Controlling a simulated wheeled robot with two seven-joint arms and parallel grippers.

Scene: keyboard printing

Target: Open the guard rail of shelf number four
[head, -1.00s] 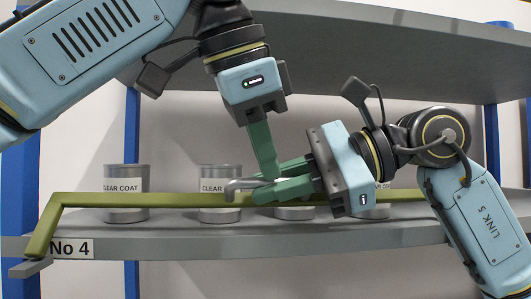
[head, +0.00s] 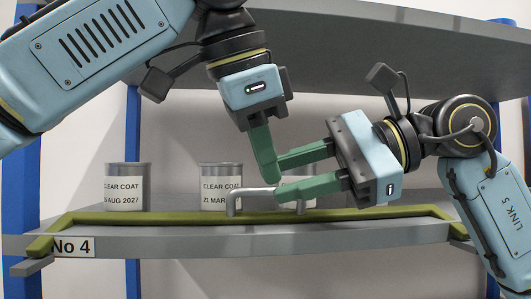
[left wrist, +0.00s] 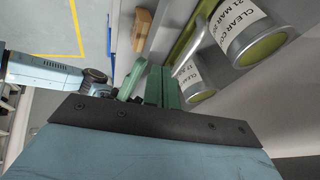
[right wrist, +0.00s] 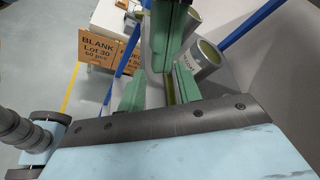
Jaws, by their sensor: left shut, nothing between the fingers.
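The olive guard rail (head: 120,217) of the shelf marked No 4 (head: 72,246) lies low along the shelf's front edge, below the can labels. Its silver handle (head: 252,194) stands up from the bar near the middle. My right gripper (head: 277,175) is open at the handle, with its lower finger in front of part of it. The exact gap to the handle is unclear. My left gripper (head: 270,178) is shut and empty, its tip just above the handle and close to the right fingers. Its fingers also show in the left wrist view (left wrist: 160,88).
CLEAR COAT cans (head: 127,187) stand on the shelf behind the rail; one is partly hidden by my right gripper. A grey upper shelf (head: 370,50) hangs above my arms. Blue posts (head: 133,130) flank the bay. A cardboard box (right wrist: 100,50) shows in the right wrist view.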

